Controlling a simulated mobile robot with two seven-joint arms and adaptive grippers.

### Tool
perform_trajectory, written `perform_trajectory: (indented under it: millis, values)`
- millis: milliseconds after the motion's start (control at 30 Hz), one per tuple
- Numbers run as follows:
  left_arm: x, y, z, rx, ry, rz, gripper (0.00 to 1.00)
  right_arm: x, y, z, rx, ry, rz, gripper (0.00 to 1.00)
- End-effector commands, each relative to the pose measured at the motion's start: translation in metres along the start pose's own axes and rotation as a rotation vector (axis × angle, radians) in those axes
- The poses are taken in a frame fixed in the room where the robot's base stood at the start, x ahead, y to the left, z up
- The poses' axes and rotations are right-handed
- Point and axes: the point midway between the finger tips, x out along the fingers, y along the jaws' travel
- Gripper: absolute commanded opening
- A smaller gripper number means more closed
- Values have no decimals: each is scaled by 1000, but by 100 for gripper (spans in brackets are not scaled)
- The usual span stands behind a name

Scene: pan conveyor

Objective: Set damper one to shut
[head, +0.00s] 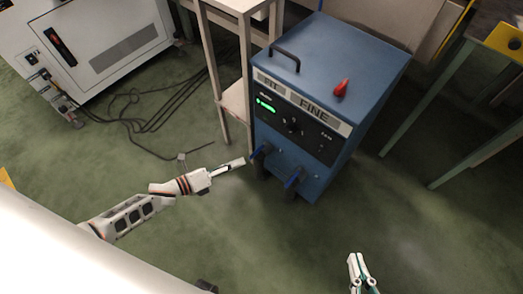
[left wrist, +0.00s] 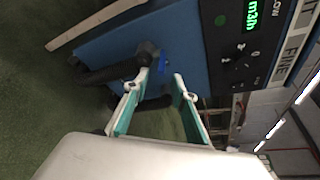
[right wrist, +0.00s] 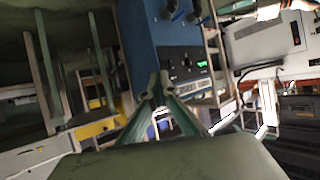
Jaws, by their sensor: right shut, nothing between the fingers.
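A blue cabinet (head: 300,110) carries two blue damper levers on dark pipe stubs low on its front, a left lever (head: 262,151) and a right lever (head: 294,177). No number can be read on either lever. My left gripper (head: 240,163) is just in front of the left lever. In the left wrist view its fingers (left wrist: 161,80) are apart, with a blue lever (left wrist: 162,66) showing in or just beyond the gap. I cannot tell whether they touch it. My right gripper (head: 360,262) is shut and empty, low and right; its tips (right wrist: 158,88) meet.
The cabinet front has a green display (head: 265,104) and a dark knob (head: 292,126). A red object (head: 341,88) sits on top. A pale stand (head: 225,75) is close on the left. Cables (head: 150,120) lie on the floor.

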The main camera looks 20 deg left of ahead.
Motion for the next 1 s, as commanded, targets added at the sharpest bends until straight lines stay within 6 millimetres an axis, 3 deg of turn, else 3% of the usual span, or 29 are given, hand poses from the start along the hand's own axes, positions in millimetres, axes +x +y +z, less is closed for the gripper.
perform_trajectory:
  millis: [500,933,1000]
  values:
    - [67,0,0,3,0,-1,26,3,-7,-6,52,25,-13,0]
    - [78,-2,2,5,-2,-3,26,3,-9,-8,67,32,-17,0]
    - [78,-2,2,5,-2,-3,8,3,-9,-8,67,33,-17,0]
